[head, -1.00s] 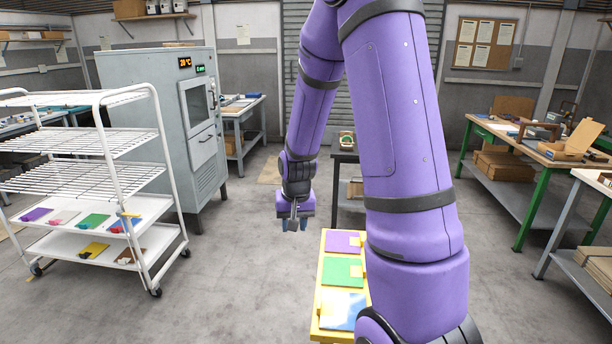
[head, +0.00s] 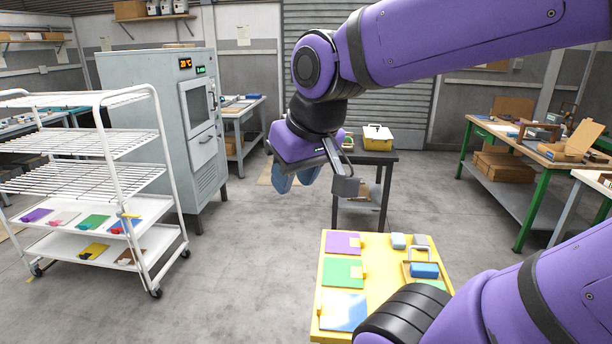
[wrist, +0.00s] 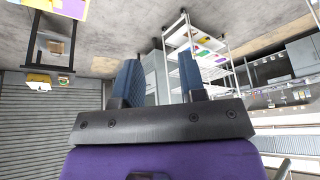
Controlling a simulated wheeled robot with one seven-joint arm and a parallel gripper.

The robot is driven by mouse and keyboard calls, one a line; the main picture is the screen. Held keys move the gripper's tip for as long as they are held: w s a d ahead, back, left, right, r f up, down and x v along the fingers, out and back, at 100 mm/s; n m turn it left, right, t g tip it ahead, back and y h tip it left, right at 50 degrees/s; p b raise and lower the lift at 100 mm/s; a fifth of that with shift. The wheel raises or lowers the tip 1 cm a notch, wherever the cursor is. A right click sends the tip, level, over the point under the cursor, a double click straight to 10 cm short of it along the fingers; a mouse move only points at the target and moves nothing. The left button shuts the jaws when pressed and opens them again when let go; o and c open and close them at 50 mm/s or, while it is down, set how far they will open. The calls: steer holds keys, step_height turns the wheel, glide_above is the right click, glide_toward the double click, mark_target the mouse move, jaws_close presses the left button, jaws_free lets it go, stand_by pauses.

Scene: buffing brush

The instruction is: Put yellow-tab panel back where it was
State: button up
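Several coloured panels with small tabs lie on the lower shelves of the white rack (head: 75,262). A blue panel (head: 122,227) there has something yellowish by its far edge; I cannot tell if that is its tab. Which one is the yellow-tab panel is unclear. My gripper (head: 296,179) is raised over open floor between rack and table. Its blue fingers are apart and empty in the wrist view (wrist: 160,88).
A grey cabinet (head: 160,120) stands behind the rack. A dark side table (head: 372,157) carries a yellow box (head: 378,137). A green-legged bench (head: 540,150) stands right. The middle floor is clear.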

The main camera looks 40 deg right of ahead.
steer(key=shift+s+a+r+n, duration=0.15)
steer(key=shift+s+r, duration=0.05)
steer(key=shift+s, duration=0.4)
steer(key=shift+s+a+r+n, duration=0.1)
steer(key=shift+s+a+r, duration=0.1)
steer(key=shift+s, duration=0.45)
steer(key=shift+s+a+r+n, duration=0.1)
steer(key=shift+s+r+n, duration=0.1)
steer(key=shift+s, duration=0.4)
